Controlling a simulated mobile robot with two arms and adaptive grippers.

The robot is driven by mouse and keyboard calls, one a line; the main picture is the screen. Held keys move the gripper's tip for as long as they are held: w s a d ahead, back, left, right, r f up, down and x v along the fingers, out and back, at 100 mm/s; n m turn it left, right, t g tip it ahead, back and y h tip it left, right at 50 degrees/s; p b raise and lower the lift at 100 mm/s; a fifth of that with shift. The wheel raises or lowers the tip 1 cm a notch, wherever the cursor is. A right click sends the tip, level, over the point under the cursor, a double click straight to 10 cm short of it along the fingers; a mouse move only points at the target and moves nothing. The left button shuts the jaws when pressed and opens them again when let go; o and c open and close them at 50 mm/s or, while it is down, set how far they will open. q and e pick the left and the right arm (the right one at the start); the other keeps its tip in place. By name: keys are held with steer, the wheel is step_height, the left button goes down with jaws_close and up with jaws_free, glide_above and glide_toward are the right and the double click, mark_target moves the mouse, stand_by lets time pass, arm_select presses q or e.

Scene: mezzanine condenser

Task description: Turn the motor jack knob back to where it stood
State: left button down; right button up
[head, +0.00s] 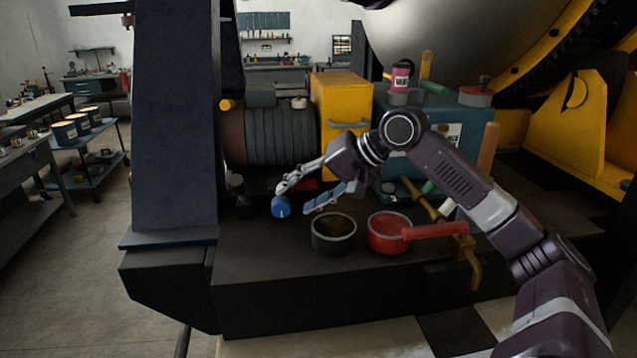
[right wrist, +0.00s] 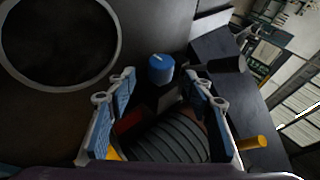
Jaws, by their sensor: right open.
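The motor jack knob is the small blue round knob (head: 280,207) on the dark deck in front of the ribbed motor. It also shows in the right wrist view (right wrist: 160,70), with a white mark on its top. My right gripper (head: 297,198) is open, its blue-padded fingers pointing toward the knob. In the right wrist view my right gripper (right wrist: 161,87) has the knob in line with the gap between its fingers, seemingly just beyond the tips. I cannot tell whether either finger touches it. My left gripper is not in view.
A dark round pot (head: 334,245) and a red pan (head: 388,245) with a handle stand right of the knob. The ribbed motor (head: 278,135) and a yellow cabinet (head: 343,100) are behind. A dark blue column (head: 174,120) rises at left. The deck's front left is clear.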

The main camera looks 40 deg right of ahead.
steer(key=v, duration=0.7)
steer(key=shift+s+r, duration=0.2)
stand_by(0.4)
